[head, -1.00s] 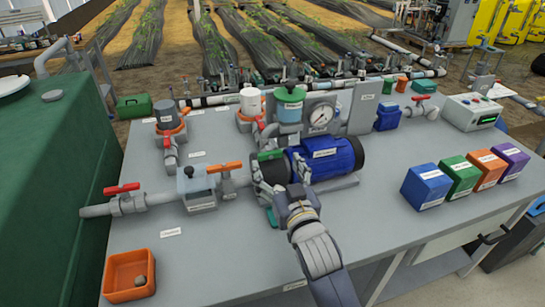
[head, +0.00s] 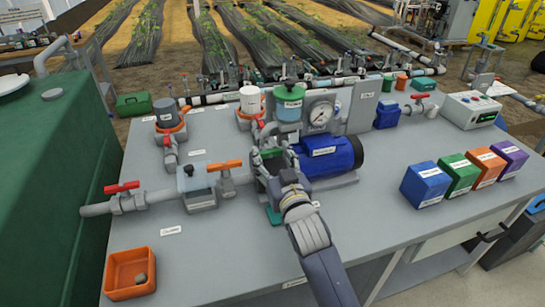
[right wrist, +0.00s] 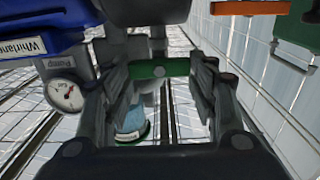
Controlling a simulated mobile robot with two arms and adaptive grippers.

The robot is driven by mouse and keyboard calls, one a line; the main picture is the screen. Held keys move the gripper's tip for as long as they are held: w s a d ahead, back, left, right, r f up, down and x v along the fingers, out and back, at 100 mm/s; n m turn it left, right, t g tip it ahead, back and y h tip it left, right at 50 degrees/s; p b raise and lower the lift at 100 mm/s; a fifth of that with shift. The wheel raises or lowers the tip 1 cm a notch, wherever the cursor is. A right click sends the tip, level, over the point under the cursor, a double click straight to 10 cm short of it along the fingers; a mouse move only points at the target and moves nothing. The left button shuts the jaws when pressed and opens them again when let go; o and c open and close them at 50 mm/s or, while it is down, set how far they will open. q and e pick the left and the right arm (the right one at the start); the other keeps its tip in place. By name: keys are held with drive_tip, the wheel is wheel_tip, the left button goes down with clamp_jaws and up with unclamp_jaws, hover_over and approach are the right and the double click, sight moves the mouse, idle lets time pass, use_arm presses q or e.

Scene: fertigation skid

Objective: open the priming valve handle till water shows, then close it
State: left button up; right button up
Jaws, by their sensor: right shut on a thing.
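The green priming valve handle (head: 271,153) sits on top of the front end of the blue pump (head: 328,156). My right gripper (head: 274,163) reaches over the pump's front end and is shut on this handle. In the right wrist view the green handle (right wrist: 160,68) spans between the two fingers of the gripper (right wrist: 160,92). The gripper and wrist hide part of the handle and the pump's front. I cannot see any water at the valve. My left gripper is not in view.
A pressure gauge (head: 320,116) stands behind the pump. An orange-handled valve (head: 225,167) and a red-handled valve (head: 122,190) lie on the pipe to the left. Coloured boxes, including a blue one (head: 425,186), stand at right. The front bench surface is mostly clear beside an orange tray (head: 113,289).

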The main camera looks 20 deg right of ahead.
drive_tip(key=shift+r+n+p, duration=0.1)
drive_tip(key=shift+n+p, duration=0.6)
drive_tip(key=shift+a+n+p, duration=0.1)
drive_tip(key=shift+n+p, duration=0.8)
drive_tip(key=shift+n, duration=0.3)
drive_tip(key=n+p, duration=0.2)
drive_tip(key=n, duration=0.1)
drive_tip(key=shift+a+n, duration=0.1)
drive_tip(key=shift+n, duration=0.2)
drive_tip(key=n, duration=0.2)
drive_tip(key=n+p, duration=0.1)
drive_tip(key=n, duration=0.2)
drive_tip(key=shift+a+f+n+p, duration=0.1)
drive_tip(key=shift+f+n+p, duration=0.15)
drive_tip(key=shift+n+p, duration=0.1)
use_arm(q)
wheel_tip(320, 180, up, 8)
drive_tip(key=p, duration=0.1)
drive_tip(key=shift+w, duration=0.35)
use_arm(e)
drive_tip(key=n, duration=0.4)
drive_tip(key=shift+f+n, duration=0.2)
drive_tip(key=shift+n, duration=0.45)
